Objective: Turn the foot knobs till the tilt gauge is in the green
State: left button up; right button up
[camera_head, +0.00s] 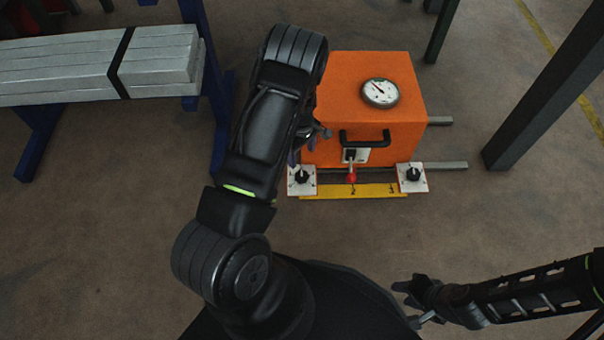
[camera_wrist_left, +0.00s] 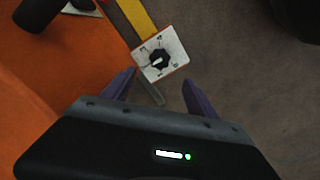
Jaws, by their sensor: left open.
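An orange box (camera_head: 345,110) stands on the floor with a round white tilt gauge (camera_head: 380,92) on top. The gauge's dark needle points to the upper left; its coloured zones are too small to read. Two black foot knobs on white plates are at its front, the left knob (camera_head: 302,176) and the right knob (camera_head: 413,174). My left gripper (camera_head: 309,142) is above the left knob, partly hidden by my arm. In the left wrist view its open, empty fingers (camera_wrist_left: 158,82) are short of a knob (camera_wrist_left: 159,59). My right gripper (camera_head: 411,292) is low at right, away from the box.
A black handle (camera_head: 365,138) and a red-tipped lever (camera_head: 351,175) are on the box's front. A yellow numbered strip (camera_head: 370,190) lies between the knobs. A rack with metal bars (camera_head: 60,65) stands at left, and a dark post (camera_head: 545,90) at right. The floor in front is clear.

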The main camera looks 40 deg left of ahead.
aim_at(301, 175)
pick_arm(q)
notch_tip(301, 175, down, 12)
jog(key=b, duration=0.4)
jog(key=shift+f, duration=0.25)
jog(key=c, duration=1.4)
